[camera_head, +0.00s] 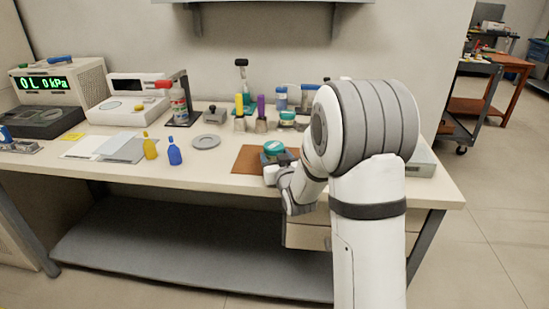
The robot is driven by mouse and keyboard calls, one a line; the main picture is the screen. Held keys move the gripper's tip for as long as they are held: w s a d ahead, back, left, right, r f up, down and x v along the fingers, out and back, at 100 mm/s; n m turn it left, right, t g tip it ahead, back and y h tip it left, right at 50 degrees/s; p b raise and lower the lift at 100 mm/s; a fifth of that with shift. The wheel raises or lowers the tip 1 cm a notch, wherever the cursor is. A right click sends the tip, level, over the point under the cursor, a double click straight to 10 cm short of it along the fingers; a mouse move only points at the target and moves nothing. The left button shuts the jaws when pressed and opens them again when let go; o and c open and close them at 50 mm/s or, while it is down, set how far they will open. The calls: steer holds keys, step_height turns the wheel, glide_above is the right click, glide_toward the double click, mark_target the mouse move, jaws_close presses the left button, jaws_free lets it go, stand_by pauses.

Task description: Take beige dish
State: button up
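A shallow round dish (207,141) lies on the workbench left of the brown mat. It looks grey here, and I see no clearly beige dish. My gripper (277,164) is low over the brown mat (247,161), right of the dish and apart from it. A teal-topped round container (272,148) is on the mat right at my gripper. The fingers are small and partly hidden by my wrist, so I cannot tell whether they touch or hold the container.
Blue (174,152) and yellow (150,146) bottles stand left of the dish. Behind are a small dark block (214,114), a purple-handled tool (261,113) and another teal-topped jar (287,118). White instruments (127,108) fill the left back. My arm hides part of the bench's right side.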

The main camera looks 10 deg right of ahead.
steer(key=c, duration=0.6)
steer(key=shift+r+b, duration=0.3)
steer(key=shift+b, duration=0.05)
